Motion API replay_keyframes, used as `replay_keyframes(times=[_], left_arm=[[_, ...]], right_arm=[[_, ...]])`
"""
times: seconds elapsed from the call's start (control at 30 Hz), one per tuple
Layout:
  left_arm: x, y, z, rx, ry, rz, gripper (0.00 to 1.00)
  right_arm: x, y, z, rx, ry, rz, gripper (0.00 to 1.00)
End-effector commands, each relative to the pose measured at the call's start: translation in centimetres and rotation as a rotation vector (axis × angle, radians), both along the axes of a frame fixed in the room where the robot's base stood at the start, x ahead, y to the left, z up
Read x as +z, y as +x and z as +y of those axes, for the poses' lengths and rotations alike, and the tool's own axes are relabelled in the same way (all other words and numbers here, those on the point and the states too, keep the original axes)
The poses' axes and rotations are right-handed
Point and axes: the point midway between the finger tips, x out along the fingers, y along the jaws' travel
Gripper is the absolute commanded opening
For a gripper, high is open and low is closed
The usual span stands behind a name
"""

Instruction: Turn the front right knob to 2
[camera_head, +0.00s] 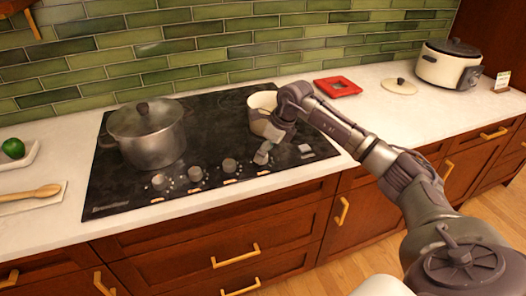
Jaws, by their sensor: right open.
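The black cooktop (122,195) has a row of several grey knobs along its front edge. The rightmost knob (261,158) is right at the fingertips of my right gripper (267,146), which points down at it from above. The fingers are open; whether they touch the knob or stand around it is unclear. The gripper partly covers this knob, and its setting cannot be read. The other knobs, such as the one second from the right (229,166), stand clear to the left. My left gripper is out of view.
A lidded steel pot (152,143) stands on the cooktop's left. A white pot (258,103) stands behind my right gripper, close to it. A red square dish (337,87), a loose lid (398,86) and a rice cooker (446,67) are on the counter at right. Drawers lie below.

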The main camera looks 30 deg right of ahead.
Motion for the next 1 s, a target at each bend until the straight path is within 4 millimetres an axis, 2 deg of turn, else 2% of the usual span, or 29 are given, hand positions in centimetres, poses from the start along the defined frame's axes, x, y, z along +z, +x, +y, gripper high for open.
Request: replay_keyframes(times=[0.2, 0.47, 0.8, 0.83, 1.0], left_arm=[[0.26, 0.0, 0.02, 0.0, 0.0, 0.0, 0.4], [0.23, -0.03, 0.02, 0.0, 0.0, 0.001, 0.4], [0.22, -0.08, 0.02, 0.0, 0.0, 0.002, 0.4], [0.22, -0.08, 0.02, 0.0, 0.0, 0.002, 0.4], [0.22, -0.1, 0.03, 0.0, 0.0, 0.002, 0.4]], right_arm=[[-1.38, 0.43, 0.3, 0.001, -0.001, 0.001, 0.64], [-1.45, 0.47, 0.31, 0.001, 0.0, 0.0, 0.64], [-1.4, 0.47, 0.3, 0.001, 0.0, 0.0, 0.07], [-1.4, 0.47, 0.3, 0.001, 0.0, 0.0, 0.05], [-1.38, 0.46, 0.31, -0.009, -0.001, 0.0, 0.05]])
